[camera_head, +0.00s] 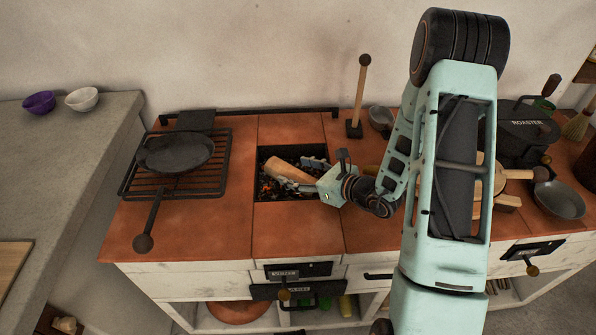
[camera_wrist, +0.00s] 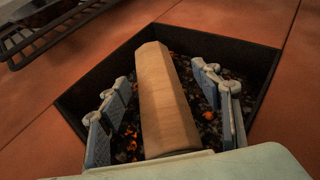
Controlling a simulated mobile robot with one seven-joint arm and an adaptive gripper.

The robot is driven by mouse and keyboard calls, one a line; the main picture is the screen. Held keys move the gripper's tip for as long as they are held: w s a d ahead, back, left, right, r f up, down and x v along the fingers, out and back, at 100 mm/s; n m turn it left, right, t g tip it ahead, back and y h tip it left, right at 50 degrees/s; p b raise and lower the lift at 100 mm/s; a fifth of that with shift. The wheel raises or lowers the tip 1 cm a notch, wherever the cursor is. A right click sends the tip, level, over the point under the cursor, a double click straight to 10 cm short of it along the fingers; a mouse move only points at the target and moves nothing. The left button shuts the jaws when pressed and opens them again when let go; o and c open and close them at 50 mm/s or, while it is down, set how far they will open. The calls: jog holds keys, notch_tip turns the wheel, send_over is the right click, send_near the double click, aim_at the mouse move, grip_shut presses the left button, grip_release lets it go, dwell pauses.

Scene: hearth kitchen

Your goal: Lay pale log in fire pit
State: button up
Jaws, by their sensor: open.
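The pale log (camera_wrist: 163,100) lies in the fire pit (camera_wrist: 262,65), over dark coals with glowing orange embers. In the wrist view it runs lengthwise between the two fingers of my gripper (camera_wrist: 168,105). The fingers are open, with a visible gap to the log on both sides. In the head view the log (camera_head: 288,170) lies slantwise in the square pit (camera_head: 290,151), and my gripper (camera_head: 300,174) reaches in from the right. The near end of the log is hidden by my gripper's body.
A pan (camera_head: 175,153) sits on a grill rack left of the pit. A wooden-handled tool (camera_head: 361,95) stands upright behind it, beside a small bowl (camera_head: 381,117). A black roaster (camera_head: 525,125) and a grey pan (camera_head: 560,200) are at the right. The orange tiles in front are clear.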

jog(key=shift+s+f, duration=0.3)
jog(key=shift+f, duration=0.25)
jog(key=shift+w+r+p, duration=0.1)
jog(key=shift+r+p, duration=0.35)
jog(key=shift+p, duration=0.2)
jog(key=shift+d+r, duration=0.2)
jog(key=shift+d, duration=0.1)
jog(key=p+v, duration=0.1)
jog(key=v, duration=1)
jog(key=shift+r, duration=0.35)
jog(key=shift+s, duration=0.25)
